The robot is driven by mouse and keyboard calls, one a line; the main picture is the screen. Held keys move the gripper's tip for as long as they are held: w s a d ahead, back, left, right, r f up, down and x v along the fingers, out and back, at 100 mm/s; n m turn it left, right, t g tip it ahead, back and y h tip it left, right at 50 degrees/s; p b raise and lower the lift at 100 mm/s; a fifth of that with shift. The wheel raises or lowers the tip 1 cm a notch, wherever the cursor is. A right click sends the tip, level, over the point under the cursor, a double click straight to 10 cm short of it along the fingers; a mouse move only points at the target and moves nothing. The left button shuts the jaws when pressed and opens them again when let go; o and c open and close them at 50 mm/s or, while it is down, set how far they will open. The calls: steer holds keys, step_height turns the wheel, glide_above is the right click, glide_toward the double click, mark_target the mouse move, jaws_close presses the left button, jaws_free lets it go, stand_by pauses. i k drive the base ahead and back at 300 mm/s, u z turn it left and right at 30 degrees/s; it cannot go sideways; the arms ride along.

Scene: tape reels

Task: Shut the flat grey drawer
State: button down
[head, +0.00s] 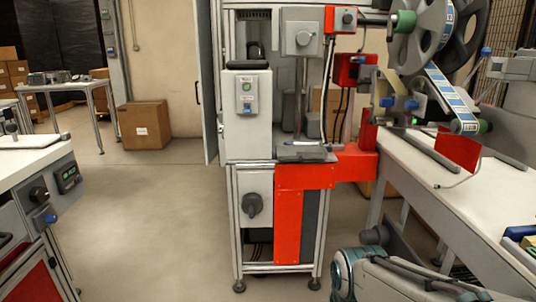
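A flat dark grey piece (305,153) lies at the waist-height ledge of the machine in the middle, above the red panel. It looks like a shallow tray or drawer front, but I cannot tell for sure that it is the drawer or how far out it stands. My arm shows at the lower right as a grey and teal link. My gripper is not in view.
The machine frame (234,215) stands on clear floor (150,215). A white bench (430,170) with tape reels (420,35) stands at the right. A workbench (35,152) with knobs is at the left. A cardboard box (145,124) sits behind.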

mark_target(301, 152)
steer(key=u, duration=0.8)
steer(key=i, duration=1.15)
steer(key=u, duration=0.05)
